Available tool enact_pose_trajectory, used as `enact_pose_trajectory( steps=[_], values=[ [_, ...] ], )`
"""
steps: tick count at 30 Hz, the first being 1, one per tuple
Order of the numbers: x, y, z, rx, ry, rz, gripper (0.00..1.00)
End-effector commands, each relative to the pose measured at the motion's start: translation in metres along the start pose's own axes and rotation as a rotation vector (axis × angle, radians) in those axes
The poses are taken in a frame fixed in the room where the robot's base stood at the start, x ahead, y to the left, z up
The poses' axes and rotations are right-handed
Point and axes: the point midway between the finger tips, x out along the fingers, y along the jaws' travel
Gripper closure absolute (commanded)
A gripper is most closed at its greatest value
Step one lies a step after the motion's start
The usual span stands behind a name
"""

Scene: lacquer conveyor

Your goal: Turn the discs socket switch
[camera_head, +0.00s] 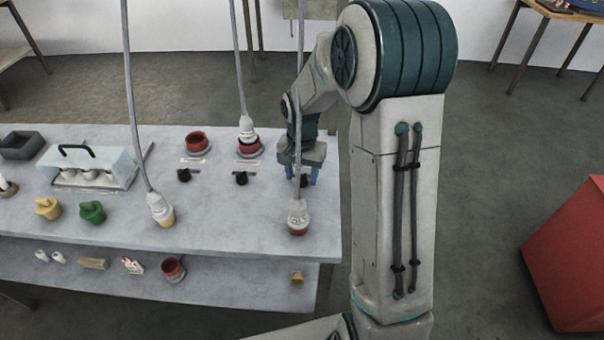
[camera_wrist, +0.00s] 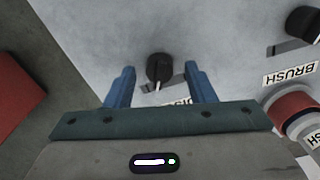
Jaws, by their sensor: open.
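The discs socket switch is a black rotary knob (camera_wrist: 159,66) with a pale pointer line, set on the grey panel. In the wrist view it shows between the two blue fingertips of my gripper (camera_wrist: 161,75), with a clear gap on each side. A label beside it is partly covered by my gripper; "DISC" is partly readable. In the head view my gripper (camera_head: 302,172) is open, pointing down over the right end of the bench, and the knob (camera_head: 303,181) is partly hidden behind a hanging cable. I cannot tell whether the fingers are level with the knob.
The brush switch (camera_wrist: 304,22), its BRUSH label (camera_wrist: 290,74) and a red socket (camera_wrist: 295,104) with a white plug lie to the right in the wrist view. Cables hang over the bench (camera_head: 230,222). A clear-lidded box (camera_head: 95,165) stands left. A red block (camera_head: 568,255) stands right.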

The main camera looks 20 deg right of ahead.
Motion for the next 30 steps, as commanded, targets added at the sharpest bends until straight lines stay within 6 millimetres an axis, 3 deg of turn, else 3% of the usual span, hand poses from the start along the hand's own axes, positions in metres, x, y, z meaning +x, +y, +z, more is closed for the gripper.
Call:
enact_pose_trajectory(
  steps=[10, 11, 15, 30],
  values=[
    [0.0046, 0.0002, -0.0001, 0.001, 0.0, 0.0, 0.5],
    [0.0046, 0.0003, -0.0001, 0.001, 0.0, 0.0, 0.56],
    [0.0045, 0.0002, -0.0001, 0.001, 0.0, 0.0, 0.95],
    [0.0046, 0.0001, -0.0001, -0.099, 0.0, 0.0, 0.95]
  ],
)
